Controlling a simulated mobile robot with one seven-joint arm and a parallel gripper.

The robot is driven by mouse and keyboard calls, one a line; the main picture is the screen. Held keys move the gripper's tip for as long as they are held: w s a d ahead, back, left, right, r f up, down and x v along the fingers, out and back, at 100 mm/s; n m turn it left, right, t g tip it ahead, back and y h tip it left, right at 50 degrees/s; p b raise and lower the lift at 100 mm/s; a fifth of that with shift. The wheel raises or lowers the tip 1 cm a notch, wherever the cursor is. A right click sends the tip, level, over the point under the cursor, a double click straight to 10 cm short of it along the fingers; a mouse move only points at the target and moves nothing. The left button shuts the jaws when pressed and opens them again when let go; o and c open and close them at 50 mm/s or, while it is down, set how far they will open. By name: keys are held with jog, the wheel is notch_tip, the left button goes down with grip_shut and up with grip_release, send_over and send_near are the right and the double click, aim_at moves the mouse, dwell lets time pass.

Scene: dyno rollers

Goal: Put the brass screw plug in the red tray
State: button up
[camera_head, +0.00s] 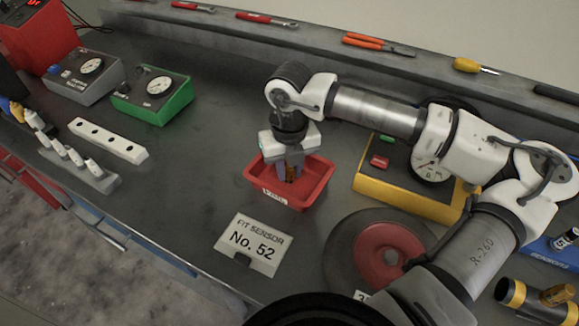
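The red tray (318,192) sits near the middle of the dark bench, with a small white label on its front wall. My gripper (290,176) points down over the tray, its fingertips low, at or inside the tray opening. A small brass-coloured piece (291,172) shows between the fingers, likely the brass screw plug. The fingers seem closed around it. Whether it touches the tray floor is hidden.
A white "FIT SENSOR No. 52" card (253,244) lies in front of the tray. A yellow box with a gauge (415,190) and a red disc (385,252) stand to the right. A green gauge box (153,95) stands at left.

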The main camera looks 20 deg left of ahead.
jog(key=o, duration=0.4)
notch_tip(320, 180, up, 12)
jog(key=b, duration=0.2)
jog(key=shift+r, duration=0.2)
